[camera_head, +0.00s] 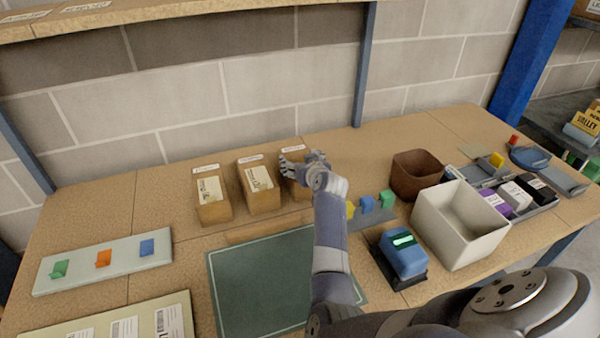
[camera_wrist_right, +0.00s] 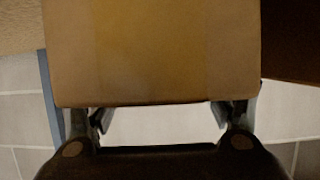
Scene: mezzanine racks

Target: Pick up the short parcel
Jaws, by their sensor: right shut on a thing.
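Three brown cardboard parcels stand in a row near the wall: a left one (camera_head: 213,211), a middle one (camera_head: 262,200) and a right one (camera_head: 297,193). My right gripper (camera_head: 300,160) is at the top of the right parcel, and its arm covers part of it. In the right wrist view a plain cardboard face (camera_wrist_right: 150,50) fills the space between the fingers, which are shut on it. The right parcel's full height is hidden, so I cannot tell how it compares with the others. My left gripper is not in view.
A green mat (camera_head: 250,285) lies in front of the parcels. A brown bin (camera_head: 415,180), a white bin (camera_head: 455,235) and a blue device (camera_head: 404,256) stand to the right. A pale board with clips (camera_head: 75,273) lies at left. A shelf (camera_head: 150,15) hangs above.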

